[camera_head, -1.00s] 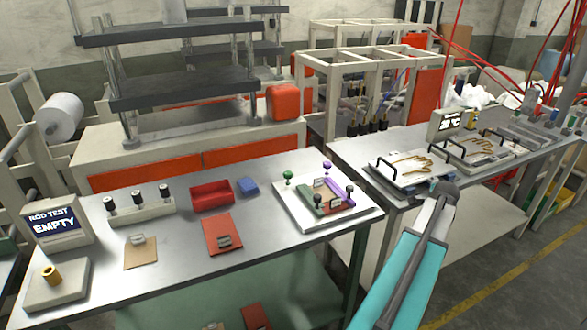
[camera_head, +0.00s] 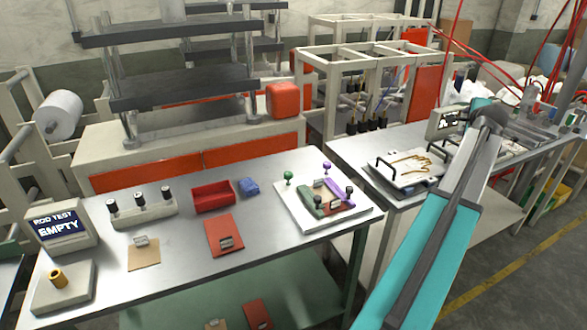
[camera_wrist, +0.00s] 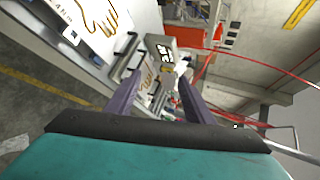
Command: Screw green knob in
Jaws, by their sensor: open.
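The green knob (camera_head: 288,176) stands at the back left corner of a white board (camera_head: 290,212) on the near table. Green and purple bars lie on that board, with a purple knob (camera_head: 327,166) at its back and dark knobs at its front and right. My arm reaches over the right-hand table, and my gripper is hidden behind it in the head view. In the wrist view my gripper (camera_wrist: 160,92) shows two purple-grey fingers spread apart with nothing between them. The green knob does not show in the wrist view.
The near table also holds a red tray (camera_head: 212,196), a blue block (camera_head: 249,187), a holder with black-topped rods (camera_head: 142,208) and a display reading "ROD TEST EMPTY" (camera_head: 60,223). The right-hand table carries glove-outline plates (camera_head: 405,170) and a small display (camera_head: 447,122).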

